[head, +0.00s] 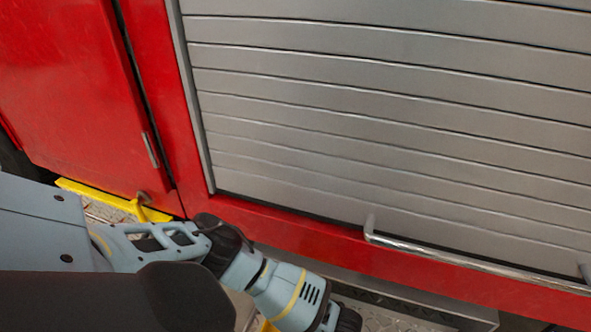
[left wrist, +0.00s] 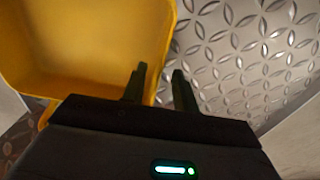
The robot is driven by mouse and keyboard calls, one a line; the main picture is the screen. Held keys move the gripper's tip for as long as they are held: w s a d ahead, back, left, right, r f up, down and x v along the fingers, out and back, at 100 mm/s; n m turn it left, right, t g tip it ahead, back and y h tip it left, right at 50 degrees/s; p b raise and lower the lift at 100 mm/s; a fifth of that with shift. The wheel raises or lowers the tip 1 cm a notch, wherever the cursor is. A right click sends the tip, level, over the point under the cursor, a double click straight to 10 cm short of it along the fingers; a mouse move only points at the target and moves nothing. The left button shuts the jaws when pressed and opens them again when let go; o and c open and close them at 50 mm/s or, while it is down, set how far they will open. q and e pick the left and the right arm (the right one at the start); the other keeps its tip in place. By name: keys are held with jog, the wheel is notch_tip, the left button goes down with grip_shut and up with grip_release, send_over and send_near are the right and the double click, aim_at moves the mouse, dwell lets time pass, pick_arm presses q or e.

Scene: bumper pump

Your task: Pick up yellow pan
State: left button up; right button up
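The yellow pan (left wrist: 85,45) fills the upper left of the left wrist view, with its open inside facing the camera. My left gripper (left wrist: 160,72) is open, its two dark fingers apart. One finger overlaps the pan's inner side and the other is just past its right rim, so the rim runs between them. I cannot tell whether either finger touches it. In the head view my left arm crosses the lower left, and a small yellow patch shows beneath it, too little to identify. My right gripper is not in view.
A red vehicle body with a grey roller shutter (head: 400,110) stands ahead. A metal handrail (head: 470,265) runs along its lower edge at the right. A yellow-edged step (head: 100,197) is at the left. A metal tread plate (left wrist: 240,50) lies beside the pan.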

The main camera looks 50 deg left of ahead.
pick_arm(q)
notch_tip(320, 180, down, 4)
jog(key=shift+r+b, duration=0.25)
jog(key=shift+b, duration=0.4)
jog(key=shift+r, duration=0.1)
grip_shut()
notch_tip(320, 180, up, 10)
jog(key=p, duration=0.5)
jog(key=shift+r, duration=0.1)
